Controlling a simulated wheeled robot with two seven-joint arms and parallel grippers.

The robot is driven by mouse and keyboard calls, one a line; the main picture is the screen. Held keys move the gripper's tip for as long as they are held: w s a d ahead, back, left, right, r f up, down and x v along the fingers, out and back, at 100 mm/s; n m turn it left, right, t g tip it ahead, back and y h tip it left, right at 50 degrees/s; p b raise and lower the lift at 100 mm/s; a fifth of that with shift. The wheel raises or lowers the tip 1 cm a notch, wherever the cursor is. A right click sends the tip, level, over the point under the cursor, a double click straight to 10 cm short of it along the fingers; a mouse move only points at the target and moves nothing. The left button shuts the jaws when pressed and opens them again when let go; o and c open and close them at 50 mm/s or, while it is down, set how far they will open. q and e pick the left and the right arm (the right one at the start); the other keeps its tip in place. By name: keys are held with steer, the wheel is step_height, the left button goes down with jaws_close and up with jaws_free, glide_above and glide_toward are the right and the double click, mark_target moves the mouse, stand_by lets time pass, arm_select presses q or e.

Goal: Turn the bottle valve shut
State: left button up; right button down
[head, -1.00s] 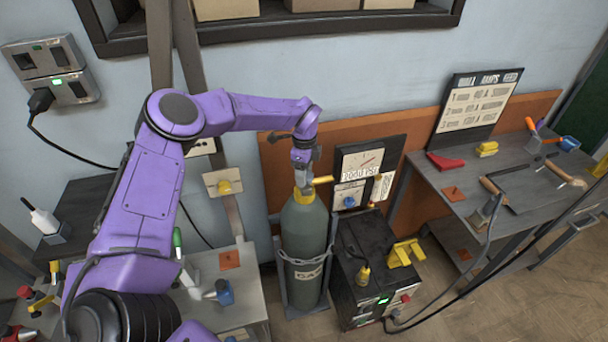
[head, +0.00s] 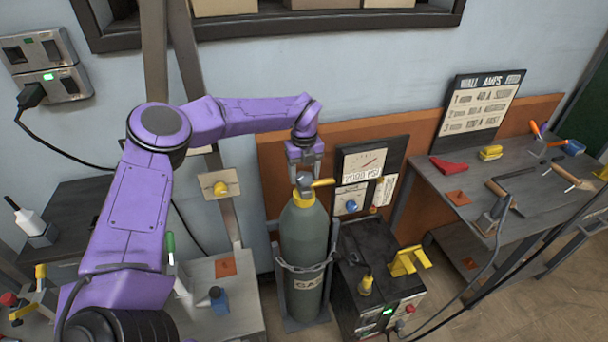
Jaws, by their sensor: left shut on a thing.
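The gas bottle (head: 303,240) is a grey-green cylinder standing upright in a metal stand, with a chain around its middle. Its shoulder is yellow. The fingertips partly hide the valve's upper part, and the exact contact is too small to make out. My right gripper is not in view.
A gauge panel (head: 362,178) stands right behind the bottle. A dark machine (head: 375,290) with a yellow bracket stands close at its right. A grey bench (head: 240,308) is at the left, and a workbench (head: 540,205) with tools is at the right. Orange boarding backs the bottle.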

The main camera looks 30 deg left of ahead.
arm_select(q)
steer(key=m, duration=0.5)
steer(key=shift+s+d+f+m, duration=0.1)
steer(key=shift+f+m, duration=0.05)
steer(key=shift+m, duration=0.15)
steer(key=m+p, duration=0.1)
steer(key=m, duration=0.4)
steer(key=m+p, duration=0.1)
steer(key=m, duration=0.5)
steer(key=shift+m, duration=0.4)
steer(key=m+p, duration=0.1)
steer(key=m, duration=0.4)
steer(key=shift+s+f+m+p, duration=0.1)
steer(key=shift+m+p, duration=0.2)
steer(key=shift+p, duration=0.05)
steer(key=o, duration=1)
steer(key=shift+o, duration=0.2)
